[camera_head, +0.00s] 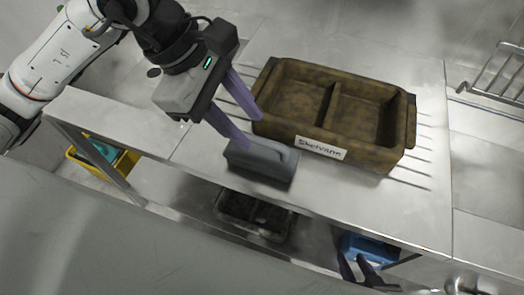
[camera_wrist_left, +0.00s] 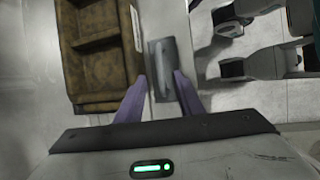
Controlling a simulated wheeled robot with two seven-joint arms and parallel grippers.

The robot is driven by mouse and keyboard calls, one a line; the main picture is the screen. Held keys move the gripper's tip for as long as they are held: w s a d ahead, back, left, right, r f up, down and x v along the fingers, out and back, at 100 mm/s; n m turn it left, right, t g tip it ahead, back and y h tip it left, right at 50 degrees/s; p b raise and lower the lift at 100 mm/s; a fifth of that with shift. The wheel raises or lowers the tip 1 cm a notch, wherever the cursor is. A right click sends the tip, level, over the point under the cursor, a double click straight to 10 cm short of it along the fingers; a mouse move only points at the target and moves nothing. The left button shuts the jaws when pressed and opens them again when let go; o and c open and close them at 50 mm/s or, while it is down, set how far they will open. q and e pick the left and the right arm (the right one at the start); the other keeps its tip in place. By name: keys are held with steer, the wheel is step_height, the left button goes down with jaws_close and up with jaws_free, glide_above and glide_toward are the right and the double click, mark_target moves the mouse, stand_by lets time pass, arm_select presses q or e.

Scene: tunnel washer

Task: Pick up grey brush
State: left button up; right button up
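The grey brush (camera_head: 262,160) lies on the metal counter, against the near side of the brown crate. It also shows in the left wrist view (camera_wrist_left: 162,62), with its raised handle on top. My left gripper (camera_head: 252,131) is open above the brush. In the left wrist view its two purple fingers (camera_wrist_left: 160,76) stand on either side of the brush with small gaps, and it holds nothing. My right gripper (camera_head: 358,266) shows at the bottom right of the head view as two dark fingers spread apart, empty, low in front of the counter.
The brown two-compartment crate (camera_head: 378,153) with a white label is empty and close beside my left gripper. A wire rack (camera_head: 497,72) stands at the right. Below the counter are a yellow bin (camera_head: 122,163), a dark crate (camera_head: 252,228) and a blue container (camera_head: 368,249).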

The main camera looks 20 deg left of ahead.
mark_target(259, 139)
arm_select(q)
steer(key=x, duration=0.4)
steer(key=shift+s+d+f, duration=0.1)
steer(key=shift+d+f, duration=0.1)
steer(key=shift+c, duration=0.4)
jaws_close()
steer(key=shift+r, duration=0.1)
